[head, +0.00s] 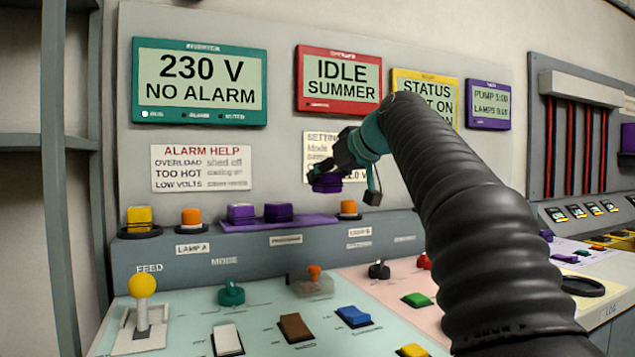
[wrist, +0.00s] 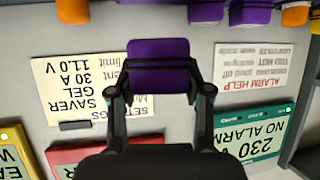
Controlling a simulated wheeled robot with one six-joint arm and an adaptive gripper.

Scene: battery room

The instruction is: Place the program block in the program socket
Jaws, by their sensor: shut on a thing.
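My gripper (head: 338,178) hangs in front of the upright panel, below the red display, shut on a purple block (head: 326,184). In the wrist view the block (wrist: 158,52) sits between the two fingers (wrist: 158,90). The purple strip (head: 315,220) on the console ledge, above a small label that seems to read PROGRAMME (head: 286,239), looks like the program socket's place. Two other purple blocks, a left one (head: 241,213) and a right one (head: 278,212), stand on it; its right end looks bare. The held block is above and to the right of them, apart from the strip.
An orange block (head: 348,208) stands right of the strip; a yellow block (head: 139,217) and another orange block (head: 190,216) stand left. Below are a yellow-knobbed lever (head: 142,286), a green knob (head: 231,292) and rocker switches. A settings card (head: 318,146) is behind my gripper.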

